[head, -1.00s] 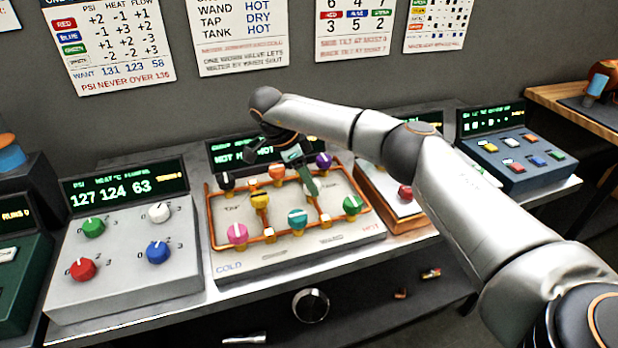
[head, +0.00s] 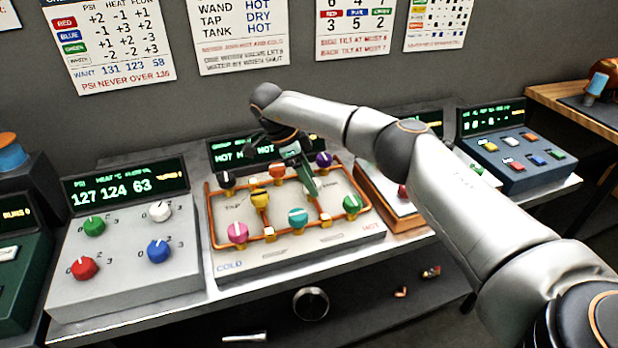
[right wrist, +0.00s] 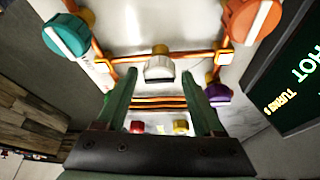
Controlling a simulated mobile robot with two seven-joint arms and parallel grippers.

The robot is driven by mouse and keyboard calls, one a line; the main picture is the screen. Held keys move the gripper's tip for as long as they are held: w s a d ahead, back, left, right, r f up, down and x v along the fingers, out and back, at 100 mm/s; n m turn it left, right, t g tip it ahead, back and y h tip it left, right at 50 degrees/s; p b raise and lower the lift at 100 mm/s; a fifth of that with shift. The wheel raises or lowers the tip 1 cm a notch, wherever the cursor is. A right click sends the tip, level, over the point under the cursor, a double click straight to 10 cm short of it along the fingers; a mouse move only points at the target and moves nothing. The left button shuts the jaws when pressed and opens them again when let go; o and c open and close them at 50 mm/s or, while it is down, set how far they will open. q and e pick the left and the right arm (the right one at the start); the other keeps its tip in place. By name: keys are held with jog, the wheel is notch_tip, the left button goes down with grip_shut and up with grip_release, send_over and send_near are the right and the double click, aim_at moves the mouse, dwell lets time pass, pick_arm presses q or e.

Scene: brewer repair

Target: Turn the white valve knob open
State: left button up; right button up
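The valve board (head: 228,264) carries copper pipes and several coloured knobs. The white valve knob (right wrist: 160,68) shows in the right wrist view, just ahead of my fingertips; in the head view my right gripper hides it. My right gripper (head: 308,184) reaches down over the middle of the board. In the right wrist view my right gripper (right wrist: 160,82) has its two green fingers apart, on either side of the knob's line; I cannot tell whether they touch it. My left gripper is not in view.
Close by are an orange knob (head: 277,171), a purple knob (head: 323,160), a teal knob (head: 297,218) and a green knob (head: 352,204). A grey panel (head: 120,275) with another white knob (head: 160,211) stands to the left. A display (head: 228,152) stands behind the board.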

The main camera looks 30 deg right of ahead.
jog(key=shift+o, duration=0.5)
jog(key=shift+a+r, duration=0.15)
jog(key=shift+r, duration=0.05)
jog(key=v, duration=1.2)
